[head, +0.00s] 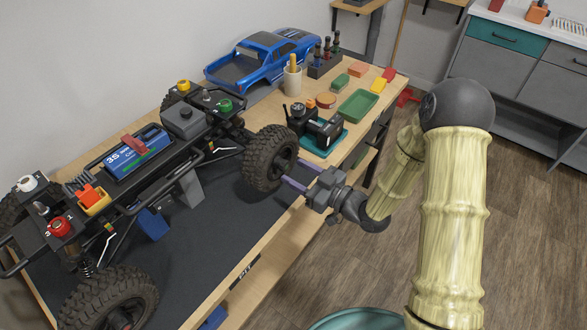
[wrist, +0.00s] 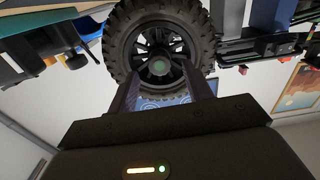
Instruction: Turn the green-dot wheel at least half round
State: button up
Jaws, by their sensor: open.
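The RC crawler (head: 185,140) stands on a dark mat on the workbench. One of its wheels (head: 270,158), with a black knobbly tyre, is at the end nearest my arm in the head view. In the wrist view this wheel (wrist: 160,50) faces the camera, and a green dot (wrist: 159,67) shows at its hub. My gripper (head: 300,175) is open, its two purple fingers pointing at the wheel's outer face. In the wrist view the fingers (wrist: 160,85) stand to either side of the hub's lower part. I cannot tell whether they touch the wheel.
A black device on a teal base (head: 322,135) stands close behind the wheel. A green tray (head: 357,106) and small coloured blocks lie farther back. A blue truck body (head: 262,60) is at the rear. The bench's front edge (head: 285,200) runs just below my gripper.

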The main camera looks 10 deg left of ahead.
jog(key=shift+x, duration=1.05)
grip_shut()
